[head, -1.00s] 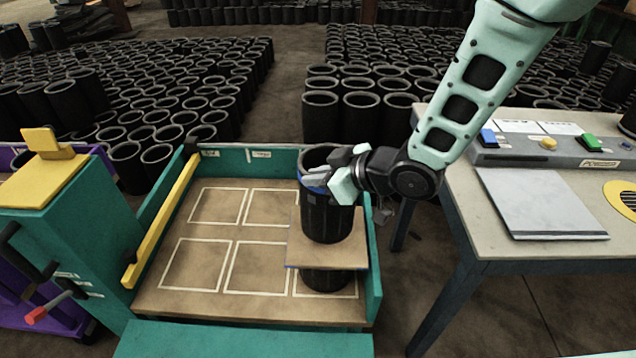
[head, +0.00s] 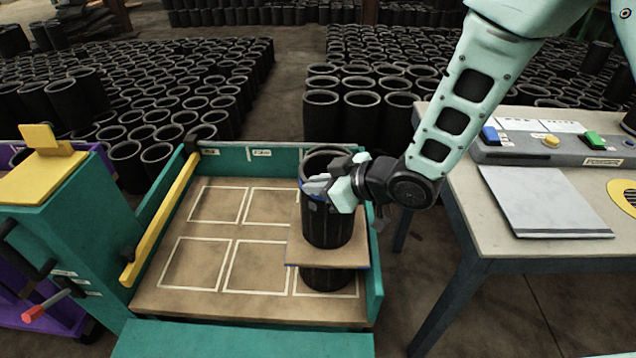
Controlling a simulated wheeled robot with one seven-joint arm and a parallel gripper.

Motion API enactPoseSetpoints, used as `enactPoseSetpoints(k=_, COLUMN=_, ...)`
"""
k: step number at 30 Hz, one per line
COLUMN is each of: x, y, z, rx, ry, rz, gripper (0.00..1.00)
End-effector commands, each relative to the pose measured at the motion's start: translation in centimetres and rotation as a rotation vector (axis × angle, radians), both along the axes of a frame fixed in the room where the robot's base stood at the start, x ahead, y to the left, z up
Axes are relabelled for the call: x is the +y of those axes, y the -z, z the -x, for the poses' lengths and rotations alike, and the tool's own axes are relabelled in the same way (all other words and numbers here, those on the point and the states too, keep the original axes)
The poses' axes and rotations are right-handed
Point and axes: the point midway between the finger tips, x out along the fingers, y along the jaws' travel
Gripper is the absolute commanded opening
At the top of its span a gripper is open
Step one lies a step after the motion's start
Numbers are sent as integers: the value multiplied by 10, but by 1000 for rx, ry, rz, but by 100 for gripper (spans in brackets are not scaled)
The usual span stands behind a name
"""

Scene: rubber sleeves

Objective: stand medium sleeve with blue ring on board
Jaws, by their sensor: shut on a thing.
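A black sleeve (head: 330,226) with a blue ring near its top stands upright over the small brown board (head: 298,252). Its lower end appears to rest on the board, though I cannot be sure that it touches. My gripper (head: 328,190) is shut on the sleeve's upper part from the right and hides part of the rim and the ring. The board lies level on top of another black sleeve (head: 327,279), which stands in the front right marked square of the teal-walled tray.
The tray (head: 150,309) has several white-outlined squares; those on the left are empty. A yellow bar (head: 160,222) runs along its left side. A table (head: 465,200) with a button panel (head: 548,149) and a grey plate (head: 545,203) stands at right. Many black sleeves fill the floor behind.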

Motion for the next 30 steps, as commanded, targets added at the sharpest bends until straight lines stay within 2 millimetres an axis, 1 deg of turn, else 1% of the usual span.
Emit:
enactPoseSetpoints(k=1, x=0, y=-1, z=0, rx=0, ry=0, rz=0, gripper=19)
enactPoseSetpoints(k=2, x=0, y=-1, z=0, rx=0, ry=0, rz=0, gripper=27)
enactPoseSetpoints(k=3, x=0, y=-1, z=0, rx=0, ry=0, rz=0, gripper=33)
enactPoseSetpoints(k=11, x=0, y=-1, z=0, rx=0, ry=0, rz=0, gripper=33)
enactPoseSetpoints(k=14, x=0, y=-6, z=0, rx=0, ry=1, rz=0, gripper=33)
enactPoseSetpoints(k=17, x=0, y=-17, z=0, rx=-1, ry=1, rz=-1, gripper=33)
enactPoseSetpoints(k=20, x=-15, y=-23, z=8, rx=-1, ry=3, rz=-1, gripper=33)
enactPoseSetpoints(k=24, x=-38, y=-39, z=24, rx=-2, ry=4, rz=-1, gripper=33)
enactPoseSetpoints(k=30, x=-67, y=-60, z=43, rx=-3, ry=3, rz=-1, gripper=33)
